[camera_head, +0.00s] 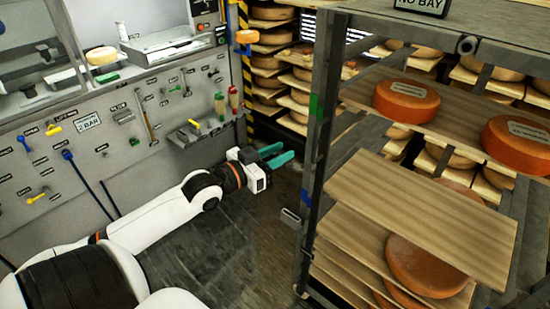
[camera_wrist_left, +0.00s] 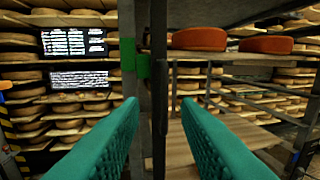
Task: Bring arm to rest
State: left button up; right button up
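My left arm comes in from the lower left in the head view. Its gripper (camera_head: 277,157) is out in front of the tool wall, to the left of the metal rack. Its two teal fingers are apart, with nothing between them. In the left wrist view the gripper (camera_wrist_left: 162,130) also shows open and empty. The rack's upright post (camera_wrist_left: 158,90) stands beyond the fingers there. My right gripper is not in either view.
The metal rack (camera_head: 316,120) holds wooden boards with orange cheese wheels (camera_head: 406,101). One board (camera_head: 420,205) juts out. A grey tool wall (camera_head: 95,140) stands at left. Shelves of cheese (camera_head: 268,62) are behind. The dark floor (camera_head: 215,245) between arm and rack is clear.

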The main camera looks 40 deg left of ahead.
pick_arm(q)
jog(key=shift+s+a, duration=0.1)
jog(key=shift+s, duration=0.35)
dwell(0.3)
